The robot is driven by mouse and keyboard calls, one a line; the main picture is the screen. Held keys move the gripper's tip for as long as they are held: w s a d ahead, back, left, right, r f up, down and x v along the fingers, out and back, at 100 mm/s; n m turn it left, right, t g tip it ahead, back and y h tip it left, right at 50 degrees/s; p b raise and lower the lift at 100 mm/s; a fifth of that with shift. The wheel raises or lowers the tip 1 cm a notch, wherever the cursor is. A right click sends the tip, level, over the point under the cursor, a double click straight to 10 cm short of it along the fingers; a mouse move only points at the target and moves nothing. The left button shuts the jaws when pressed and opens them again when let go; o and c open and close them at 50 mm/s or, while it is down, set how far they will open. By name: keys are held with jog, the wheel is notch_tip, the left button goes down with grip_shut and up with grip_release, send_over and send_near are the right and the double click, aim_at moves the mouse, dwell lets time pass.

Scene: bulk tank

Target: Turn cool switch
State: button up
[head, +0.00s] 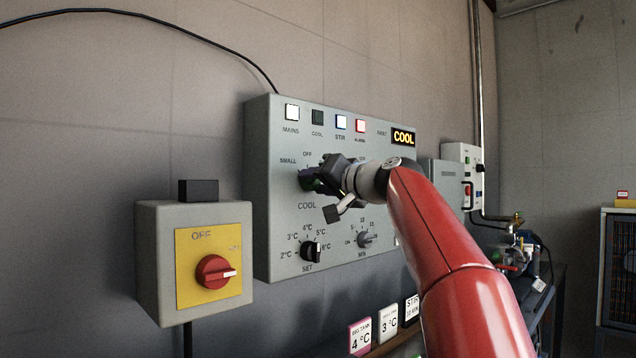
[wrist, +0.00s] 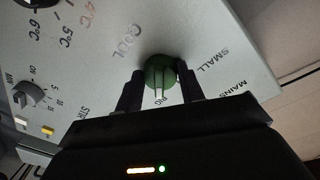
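The cool switch is a green knob (wrist: 158,71) on the grey control panel, with the word COOL beside it. In the head view the green knob (head: 317,186) is mostly hidden by my gripper. My gripper (wrist: 160,80) is at the panel with one dark finger on each side of the knob. The fingers are apart; the right finger is at the knob's edge, and a thin gap seems to show at the left one. Pale lines on the knob run toward the BIG label. The SMALL label is to its right in the wrist view.
A yellow-faced box with a red rotary switch (head: 214,272) is at the left.

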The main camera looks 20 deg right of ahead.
jog(key=shift+c, duration=0.9)
jog(key=shift+f+n+b, duration=0.15)
jog(key=shift+n+b, duration=0.25)
jog(key=shift+b, duration=0.05)
jog(key=shift+o, duration=0.2)
jog(key=n+b, duration=0.2)
jog(key=shift+f+n, duration=0.1)
jog(key=shift+n, duration=0.3)
jog(key=n+b, duration=0.1)
jog(key=n, duration=0.2)
jog(key=shift+w+d+y+b, duration=0.1)
jog(key=shift+y+b, duration=0.2)
jog(key=shift+b, duration=0.1)
jog(key=shift+n+t+b, duration=0.3)
jog(key=shift+n+b, duration=0.1)
jog(key=shift+n, duration=1.3)
jog(key=shift+c, duration=0.2)
